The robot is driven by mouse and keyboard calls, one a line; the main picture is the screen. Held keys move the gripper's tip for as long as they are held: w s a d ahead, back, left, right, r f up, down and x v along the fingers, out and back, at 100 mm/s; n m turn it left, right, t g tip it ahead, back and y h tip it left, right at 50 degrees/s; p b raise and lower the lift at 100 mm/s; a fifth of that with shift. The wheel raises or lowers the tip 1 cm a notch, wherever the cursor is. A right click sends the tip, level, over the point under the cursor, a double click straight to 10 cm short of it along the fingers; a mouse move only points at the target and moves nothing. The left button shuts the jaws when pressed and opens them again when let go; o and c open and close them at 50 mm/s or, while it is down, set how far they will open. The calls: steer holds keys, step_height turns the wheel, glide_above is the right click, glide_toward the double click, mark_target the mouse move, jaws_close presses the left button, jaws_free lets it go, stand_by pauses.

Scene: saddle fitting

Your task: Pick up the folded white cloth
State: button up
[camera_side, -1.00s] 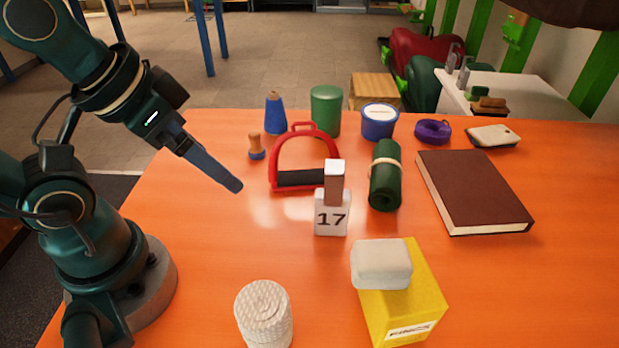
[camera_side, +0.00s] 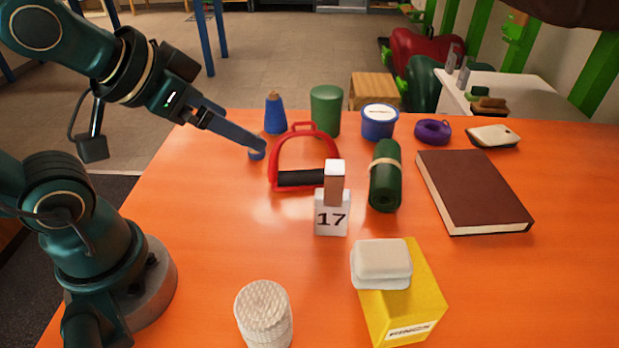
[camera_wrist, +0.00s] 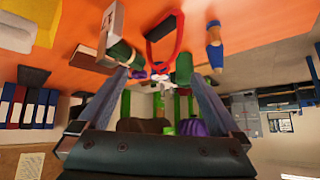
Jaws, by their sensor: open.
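A rounded white block (camera_side: 381,262), which looks like the folded white cloth, rests on the back left part of a yellow box (camera_side: 425,295) near the table's front edge. In the wrist view the white cloth (camera_wrist: 16,34) is at the upper left, beside the yellow box (camera_wrist: 46,22). My gripper (camera_side: 262,148) is in the air over the table's back left, well away from the cloth. In the wrist view its two fingers (camera_wrist: 162,85) are spread apart with nothing held between them.
A white coiled roll (camera_side: 264,312) is front left. A brown book (camera_side: 472,190) lies right.

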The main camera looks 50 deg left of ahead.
steer(key=w+r+m+t, duration=0.2)
steer(key=w+r+t, duration=0.1)
steer(key=w, duration=0.3)
steer(key=m+h, duration=0.9)
steer(key=h, duration=0.1)
glide_above(353, 247)
steer(key=w+a, duration=0.6)
steer(key=a, duration=0.2)
step_height(353, 247, down, 3)
steer(key=s+d+f+m+g+h, duration=0.1)
steer(key=s+f+g, duration=0.1)
steer(key=s+d+f+g+h, duration=0.1)
steer(key=s+d+f+g, duration=0.1)
steer(key=s+d+f+m+g+h, duration=0.1)
steer(key=s+d+f+g, duration=0.1)
steer(key=s, duration=0.1)
steer(key=shift+d+m, duration=0.25)
steer(key=shift+m, duration=0.05)
steer(key=shift+f, duration=0.55)
steer(key=shift+x, duration=2.5)
